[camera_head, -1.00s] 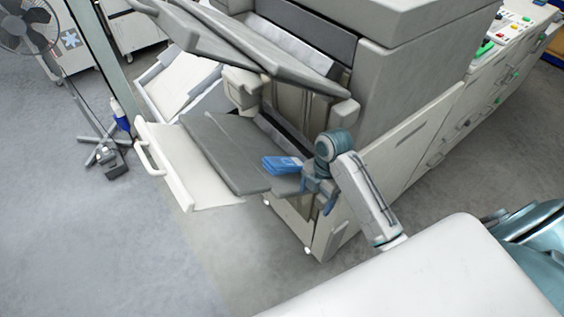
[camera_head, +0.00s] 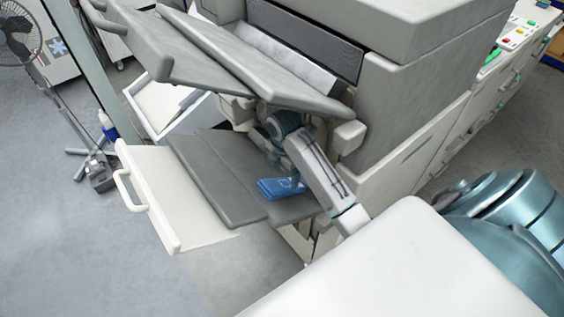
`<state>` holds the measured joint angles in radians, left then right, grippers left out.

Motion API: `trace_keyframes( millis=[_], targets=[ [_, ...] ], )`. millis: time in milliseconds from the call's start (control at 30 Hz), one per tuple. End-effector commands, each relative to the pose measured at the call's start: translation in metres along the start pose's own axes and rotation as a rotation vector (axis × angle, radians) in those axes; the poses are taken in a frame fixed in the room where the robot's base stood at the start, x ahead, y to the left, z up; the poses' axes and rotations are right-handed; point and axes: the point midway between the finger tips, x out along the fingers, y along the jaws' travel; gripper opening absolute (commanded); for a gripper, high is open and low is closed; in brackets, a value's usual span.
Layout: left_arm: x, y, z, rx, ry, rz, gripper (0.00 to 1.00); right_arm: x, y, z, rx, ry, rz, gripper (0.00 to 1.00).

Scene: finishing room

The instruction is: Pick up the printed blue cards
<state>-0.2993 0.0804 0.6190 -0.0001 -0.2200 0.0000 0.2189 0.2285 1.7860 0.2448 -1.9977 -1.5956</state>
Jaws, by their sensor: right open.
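The printed blue cards (camera_head: 278,189) lie in a small stack on the dark grey output tray (camera_head: 225,200) of the large machine, near the tray's right end. My right arm reaches in from the right, above and behind the cards. My right gripper (camera_head: 266,143) is open, small and blurred in the picture, over the back part of the tray and apart from the cards. Its fingers are partly hidden by my wrist. My left gripper is not in view.
A grey upper tray (camera_head: 255,75) of the machine (camera_head: 410,100) overhangs the gripper closely. A cream pull-out panel with a handle (camera_head: 155,195) sticks out at the left. A fan (camera_head: 18,32) stands at far left. The floor at lower left is clear.

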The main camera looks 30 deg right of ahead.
Motion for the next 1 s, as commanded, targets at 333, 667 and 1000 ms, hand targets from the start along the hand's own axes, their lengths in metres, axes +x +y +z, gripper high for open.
trace_keyframes(
  millis=[333, 667, 1000],
  targets=[
    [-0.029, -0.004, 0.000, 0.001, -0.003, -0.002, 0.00, 0.042, -0.003, -0.004, 0.000, 0.002, -0.004, 0.80],
    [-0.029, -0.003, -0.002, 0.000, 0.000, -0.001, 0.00, 0.050, -0.002, -0.003, -0.001, 0.000, -0.001, 0.74],
    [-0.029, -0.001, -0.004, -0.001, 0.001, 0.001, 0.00, 0.049, -0.002, -0.003, -0.001, 0.000, 0.000, 0.25]
  ],
)
